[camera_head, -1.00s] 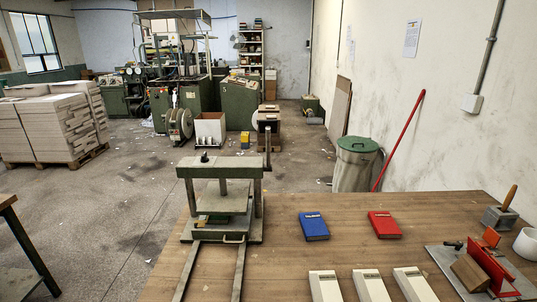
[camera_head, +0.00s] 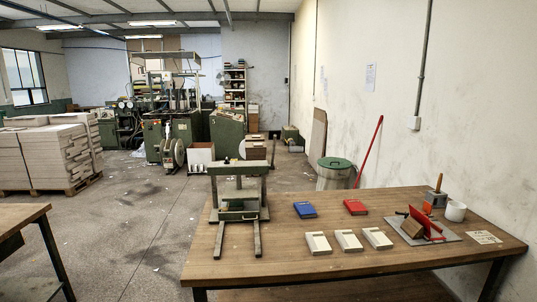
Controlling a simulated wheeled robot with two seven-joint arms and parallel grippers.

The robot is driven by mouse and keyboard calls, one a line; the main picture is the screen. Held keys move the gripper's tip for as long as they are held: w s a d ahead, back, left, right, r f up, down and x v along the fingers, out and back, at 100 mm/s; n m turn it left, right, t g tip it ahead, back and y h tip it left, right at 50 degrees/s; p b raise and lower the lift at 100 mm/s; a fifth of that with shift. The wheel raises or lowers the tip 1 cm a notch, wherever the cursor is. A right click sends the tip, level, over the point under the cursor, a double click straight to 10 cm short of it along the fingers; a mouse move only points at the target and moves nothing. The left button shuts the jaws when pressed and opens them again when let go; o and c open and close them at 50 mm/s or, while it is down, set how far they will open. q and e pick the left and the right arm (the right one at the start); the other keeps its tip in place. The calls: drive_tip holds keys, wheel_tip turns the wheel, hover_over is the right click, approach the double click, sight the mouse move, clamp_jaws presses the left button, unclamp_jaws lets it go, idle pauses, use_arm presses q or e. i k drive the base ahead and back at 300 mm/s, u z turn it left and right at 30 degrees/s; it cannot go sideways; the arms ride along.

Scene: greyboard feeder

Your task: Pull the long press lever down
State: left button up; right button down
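The press (camera_head: 241,169) stands at the left end of the wooden table, with a dark crossbeam on posts over a flat base. A thin upright bar (camera_head: 273,153), which looks like the long press lever, rises at the right end of the crossbeam. It is small in this view. Two rails (camera_head: 257,238) run from the press toward the table's front edge. Neither of my grippers is in view.
Another table (camera_head: 22,213) stands at left, with open floor between.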

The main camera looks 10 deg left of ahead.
sight(274, 135)
drive_tip(key=u, duration=1.95)
drive_tip(key=i, duration=3.5)
drive_tip(key=z, duration=3.4)
drive_tip(key=i, duration=0.5)
drive_tip(key=z, duration=1.1)
